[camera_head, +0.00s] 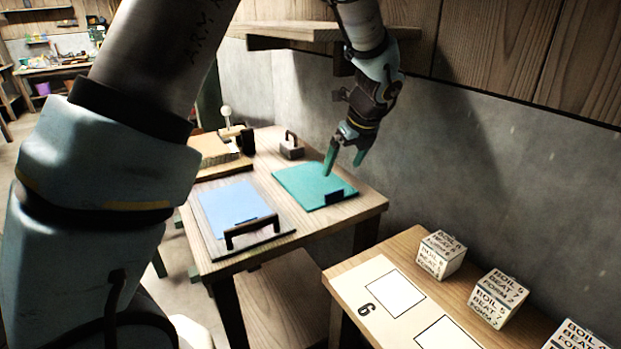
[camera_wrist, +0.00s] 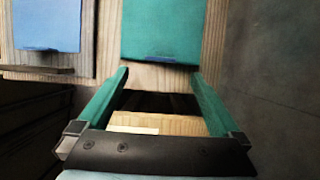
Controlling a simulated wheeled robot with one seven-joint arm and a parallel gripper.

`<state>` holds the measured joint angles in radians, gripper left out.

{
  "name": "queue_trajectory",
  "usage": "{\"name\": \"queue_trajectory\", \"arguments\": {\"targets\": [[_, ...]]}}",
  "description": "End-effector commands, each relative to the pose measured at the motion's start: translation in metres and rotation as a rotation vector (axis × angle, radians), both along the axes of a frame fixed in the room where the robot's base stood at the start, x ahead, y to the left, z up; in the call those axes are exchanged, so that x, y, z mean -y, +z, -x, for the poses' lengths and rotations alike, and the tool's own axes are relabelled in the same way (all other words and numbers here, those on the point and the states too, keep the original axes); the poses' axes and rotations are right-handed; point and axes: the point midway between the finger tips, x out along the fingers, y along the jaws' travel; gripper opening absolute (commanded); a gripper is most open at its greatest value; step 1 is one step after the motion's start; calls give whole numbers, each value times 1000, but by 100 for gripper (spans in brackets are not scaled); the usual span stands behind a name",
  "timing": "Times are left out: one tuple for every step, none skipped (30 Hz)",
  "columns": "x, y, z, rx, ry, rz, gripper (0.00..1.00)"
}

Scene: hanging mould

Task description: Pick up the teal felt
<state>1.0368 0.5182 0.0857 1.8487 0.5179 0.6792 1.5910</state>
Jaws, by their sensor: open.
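The teal felt (camera_head: 300,182) lies flat on the wooden table, near its right side by the wall. A small dark tab (camera_head: 334,197) sits at its front edge. In the wrist view the felt (camera_wrist: 163,28) is at the top centre, with the tab (camera_wrist: 160,57) along its near edge. My gripper (camera_head: 345,161) is open and empty, pointing down, and overlaps the felt's far right part in the head view. In the wrist view its two green fingers (camera_wrist: 160,73) are spread wide, with their tips just short of the felt's near edge. The exact height above the felt is unclear.
A blue sheet (camera_head: 228,205) lies on a board with a black handle (camera_head: 251,231) left of the felt. A dark handled block (camera_head: 291,146) stands behind. Several lettered cubes (camera_head: 441,255) and a white card (camera_head: 375,283) are on the nearer table. A wall shelf (camera_head: 290,31) is above.

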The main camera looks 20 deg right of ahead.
Motion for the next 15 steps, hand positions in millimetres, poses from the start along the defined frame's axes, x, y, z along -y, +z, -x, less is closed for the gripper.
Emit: {"name": "queue_trajectory", "arguments": {"targets": [[0,-7,-2,-2,-6,-8,100],[-1,-11,-4,-2,-7,-8,100],[-1,-17,-6,-2,-6,-8,100],[-2,-22,-8,-3,-6,-8,100],[-2,-26,-10,-2,-6,-6,100],[-3,-31,-12,-2,-5,-7,100],[-3,-35,-13,-2,-5,-6,100],[-3,-38,-14,-2,-4,-5,100],[-3,-41,-16,-2,-4,-5,100],[-3,-43,-16,-2,-4,-4,100],[-3,-45,-17,-2,-4,-4,100],[-3,-47,-18,-2,-4,-3,100],[-3,-48,-18,-2,-4,-4,100],[-4,-50,-18,-2,-3,-4,100],[-4,-53,-19,-2,-2,-5,100]]}}
